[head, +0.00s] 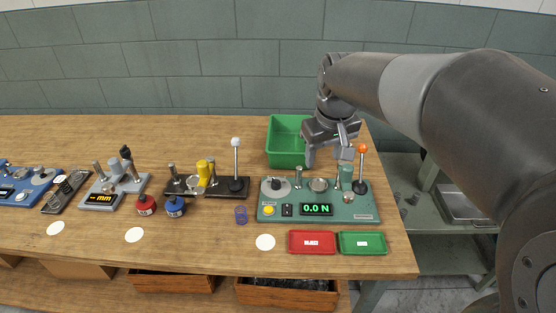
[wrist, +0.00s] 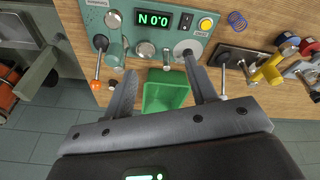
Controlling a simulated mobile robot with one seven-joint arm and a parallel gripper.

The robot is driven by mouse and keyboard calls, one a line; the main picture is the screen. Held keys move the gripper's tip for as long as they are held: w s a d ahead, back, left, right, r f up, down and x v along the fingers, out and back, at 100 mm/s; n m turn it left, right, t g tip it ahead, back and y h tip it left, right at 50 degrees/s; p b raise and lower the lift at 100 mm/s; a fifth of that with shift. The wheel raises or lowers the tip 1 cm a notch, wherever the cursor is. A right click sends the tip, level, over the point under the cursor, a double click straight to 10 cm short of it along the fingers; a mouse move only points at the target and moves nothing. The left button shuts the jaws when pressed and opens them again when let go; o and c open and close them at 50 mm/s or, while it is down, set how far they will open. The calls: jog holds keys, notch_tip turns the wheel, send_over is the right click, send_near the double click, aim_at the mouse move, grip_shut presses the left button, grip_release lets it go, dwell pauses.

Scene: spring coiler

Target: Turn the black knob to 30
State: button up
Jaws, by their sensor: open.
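A green machine panel (head: 335,210) lies on the bench, and its lit display (head: 316,209) reads 0.0 N. On its left part is a round pale dial (head: 270,192) with a small dark knob (head: 276,184) at its middle; the knob's pointer is too small to read. In the wrist view the panel appears upside down, with the dial (wrist: 187,48) close to one fingertip. My gripper (head: 331,158) is open and empty above the back of the panel, to the right of the dial. In the wrist view my gripper (wrist: 157,68) shows its two fingers wide apart.
A lever with an orange ball (head: 362,148) and a green post (head: 346,176) stand on the panel's right. A black-based device with a white-ball lever (head: 235,142) is left of it. A green bin (head: 286,158) stands behind. Red (head: 312,250) and green (head: 361,250) trays lie in front.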

jog(key=w+a+f+n+g, duration=0.1)
jog(key=w+a+f, duration=0.2)
jog(key=w, duration=0.2)
jog(key=w+a+f+n, duration=0.1)
jog(key=w+a+f, duration=0.15)
jog(key=w, duration=0.25)
jog(key=n+g, duration=0.2)
send_over(276, 180)
notch_tip(276, 180, down, 6)
notch_tip(276, 180, down, 11)
jog(key=shift+w+f, duration=0.1)
jog(key=shift+c, duration=0.3)
jog(key=c, duration=0.9)
